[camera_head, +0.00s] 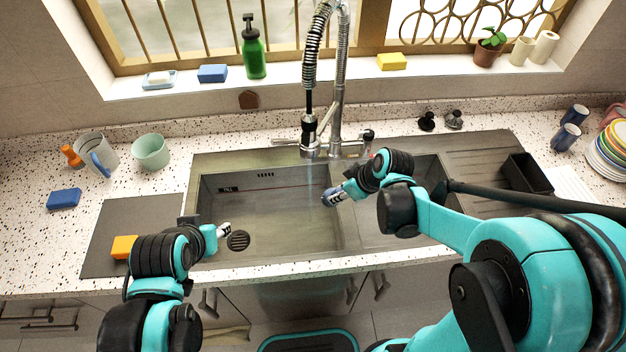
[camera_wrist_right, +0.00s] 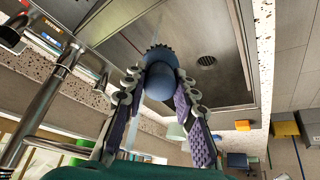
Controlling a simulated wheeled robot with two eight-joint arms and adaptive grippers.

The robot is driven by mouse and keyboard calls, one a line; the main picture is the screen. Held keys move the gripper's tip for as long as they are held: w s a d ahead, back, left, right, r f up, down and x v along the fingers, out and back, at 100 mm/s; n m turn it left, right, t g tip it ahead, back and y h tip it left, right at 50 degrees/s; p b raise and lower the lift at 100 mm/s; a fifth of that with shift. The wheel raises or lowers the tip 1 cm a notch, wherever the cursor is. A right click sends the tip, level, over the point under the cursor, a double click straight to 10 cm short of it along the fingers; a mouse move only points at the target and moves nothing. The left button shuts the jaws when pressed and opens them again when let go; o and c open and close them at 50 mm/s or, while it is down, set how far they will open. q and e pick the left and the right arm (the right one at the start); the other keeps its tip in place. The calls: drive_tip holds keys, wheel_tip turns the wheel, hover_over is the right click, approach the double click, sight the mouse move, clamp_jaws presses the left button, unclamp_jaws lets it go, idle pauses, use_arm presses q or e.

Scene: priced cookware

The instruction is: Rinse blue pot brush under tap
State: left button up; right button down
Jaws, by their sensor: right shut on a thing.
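The blue pot brush (camera_head: 328,197) is in my right gripper (camera_head: 340,192), over the right part of the left sink basin (camera_head: 285,190). In the right wrist view the brush (camera_wrist_right: 158,82) shows a rounded blue body and dark bristles, between the two purple-padded fingers. The tap (camera_head: 310,125) stands behind the basin, its spout just left of the brush. A faint pale streak shows below the spout; I cannot tell surely whether it is water. My left gripper (camera_head: 223,230) is over the basin's front left, near the drain (camera_head: 238,240); its finger opening is unclear.
An orange sponge (camera_head: 124,246) lies on the dark board (camera_head: 110,225) left of the sink. A black box (camera_head: 528,174) and stacked plates (camera_head: 606,158) are at right.

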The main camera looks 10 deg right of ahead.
drive_tip(key=s+d+r+p, duration=0.3)
drive_tip(key=s+r, duration=0.1)
drive_tip(key=shift+d+p, duration=0.15)
drive_tip(key=shift+p, duration=0.2)
idle(0.4)
